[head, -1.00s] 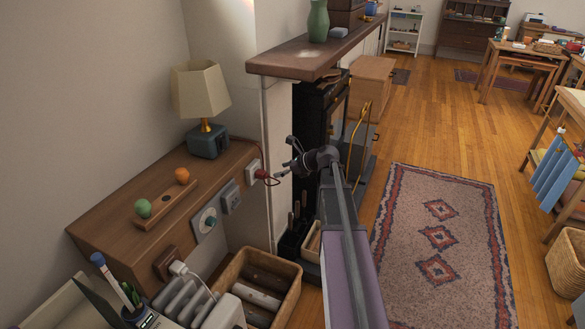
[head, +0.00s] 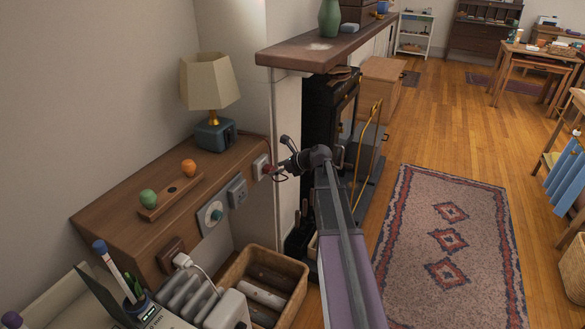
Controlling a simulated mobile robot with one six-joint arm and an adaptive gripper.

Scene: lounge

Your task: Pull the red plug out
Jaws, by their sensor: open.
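The red plug (head: 268,169) sits in a white socket plate (head: 259,167) on the right end of the wooden cabinet's front. One finger shows above the plug's level and another close to the plug. I cannot tell whether they touch it. The gripper partly covers the plug and its cord.
Left of the plug are a grey switch plate (head: 238,192), a round dial plate (head: 211,217) and a white plug (head: 182,261) in a brown socket. A lamp (head: 210,89) stands on the cabinet. The mantel shelf (head: 320,52) and black stove (head: 320,113) are close behind my arm.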

